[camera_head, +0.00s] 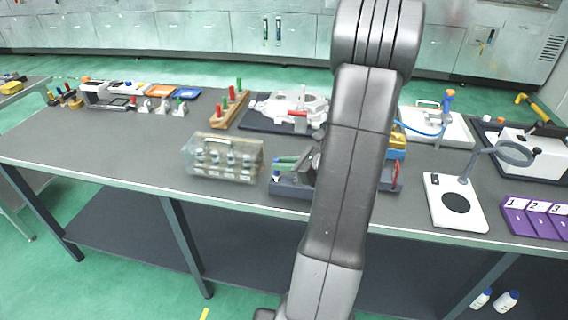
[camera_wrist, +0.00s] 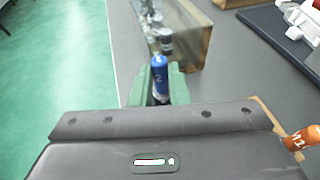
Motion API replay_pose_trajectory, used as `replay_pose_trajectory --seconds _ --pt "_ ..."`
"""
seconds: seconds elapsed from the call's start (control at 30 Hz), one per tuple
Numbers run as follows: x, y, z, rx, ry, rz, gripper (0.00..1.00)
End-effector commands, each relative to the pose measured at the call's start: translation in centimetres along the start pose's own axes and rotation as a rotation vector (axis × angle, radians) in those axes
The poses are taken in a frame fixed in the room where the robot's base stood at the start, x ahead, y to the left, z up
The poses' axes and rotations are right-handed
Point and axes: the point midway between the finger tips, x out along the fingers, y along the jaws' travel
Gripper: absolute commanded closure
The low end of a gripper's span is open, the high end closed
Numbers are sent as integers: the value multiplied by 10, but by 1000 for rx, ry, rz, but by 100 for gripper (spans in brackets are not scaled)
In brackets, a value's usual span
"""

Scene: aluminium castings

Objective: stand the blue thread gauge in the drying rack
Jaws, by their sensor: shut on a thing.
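My gripper (camera_wrist: 159,84) has green fingers shut on the blue thread gauge (camera_wrist: 159,68), whose marked blue end stands up between them. In the head view my gripper (camera_head: 279,164) points left, and the gauge is too small to make out. A clear-walled box (camera_head: 222,143) with several metal cylinders inside stands left of the gripper. This box also shows ahead of the fingers in the wrist view (camera_wrist: 197,45), apart from them. I cannot tell for sure which thing is the drying rack. A wooden stand (camera_head: 224,121) holds red and green pegs behind the box.
A grey tray (camera_head: 288,188) lies below my gripper, partly hidden by my arm. An orange marked handle (camera_wrist: 302,137) is close at right in the wrist view. A casting (camera_head: 290,104) lies on a dark mat behind. The bench's left front is bare.

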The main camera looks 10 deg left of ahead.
Motion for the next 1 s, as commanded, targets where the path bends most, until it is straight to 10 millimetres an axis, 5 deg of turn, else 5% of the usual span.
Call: replay_pose_trajectory --seconds 0.53,0.57,0.7,1.0 --pt "5 0 -14 1 0 0 100" --pt "5 0 -14 0 0 0 83" --pt "4 0 -13 0 0 0 60" --pt "3 0 -13 0 0 -1 60"
